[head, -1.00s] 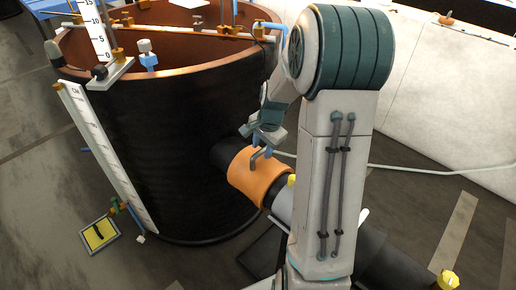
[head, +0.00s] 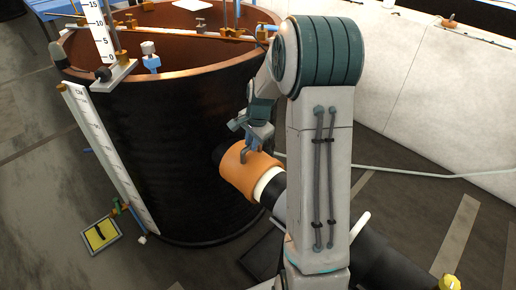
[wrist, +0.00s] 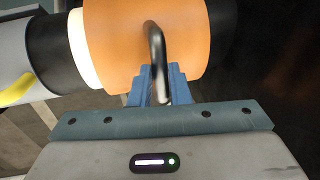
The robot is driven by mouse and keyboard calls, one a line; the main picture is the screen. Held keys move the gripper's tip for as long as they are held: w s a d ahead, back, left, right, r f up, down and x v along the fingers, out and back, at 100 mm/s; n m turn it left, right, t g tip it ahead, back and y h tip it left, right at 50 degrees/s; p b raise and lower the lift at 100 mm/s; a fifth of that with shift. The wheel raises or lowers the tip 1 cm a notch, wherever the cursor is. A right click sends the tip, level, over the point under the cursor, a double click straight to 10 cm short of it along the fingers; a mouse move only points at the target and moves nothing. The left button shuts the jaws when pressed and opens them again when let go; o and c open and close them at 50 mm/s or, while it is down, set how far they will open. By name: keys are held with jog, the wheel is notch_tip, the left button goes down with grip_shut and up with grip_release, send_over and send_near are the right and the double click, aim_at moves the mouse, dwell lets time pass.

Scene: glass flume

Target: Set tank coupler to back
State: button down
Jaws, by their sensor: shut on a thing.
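The tank coupler is an orange sleeve (head: 245,172) around a black pipe that joins the side of the large black tank (head: 160,150). In the wrist view the sleeve (wrist: 120,45) fills the top middle and carries a grey bent metal handle (wrist: 153,40). My gripper (wrist: 160,88) is shut on this handle, its blue fingers just below the sleeve. In the head view my gripper (head: 252,148) is at the sleeve's upper side. A white band (head: 265,181) shows at the sleeve's near end. Only a short stretch of black pipe shows between sleeve and tank.
A white ruler scale (head: 105,145) runs down the tank's side. A yellow card (head: 101,233) lies on the floor at left. A pale hose (head: 410,172) crosses the floor at right, before a white wall (head: 430,100).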

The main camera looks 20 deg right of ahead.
jog(key=shift+w+a+r, duration=0.1)
jog(key=shift+w+a, duration=0.15)
jog(key=shift+w, duration=0.35)
jog(key=shift+w+a, duration=0.25)
jog(key=shift+w, duration=0.4)
jog(key=shift+w+a+r, duration=0.1)
jog(key=shift+w+a, duration=0.15)
jog(key=shift+w, duration=0.35)
jog(key=c, duration=1.4)
grip_release()
jog(key=shift+o, duration=0.2)
jog(key=shift+w+a+f, duration=0.1)
jog(key=shift+a, duration=0.05)
notch_tip(320, 180, up, 14)
jog(key=s, duration=0.2)
jog(key=shift+s+d+f, duration=0.15)
jog(key=shift+s+d, duration=0.2)
jog(key=shift+d, duration=0.1)
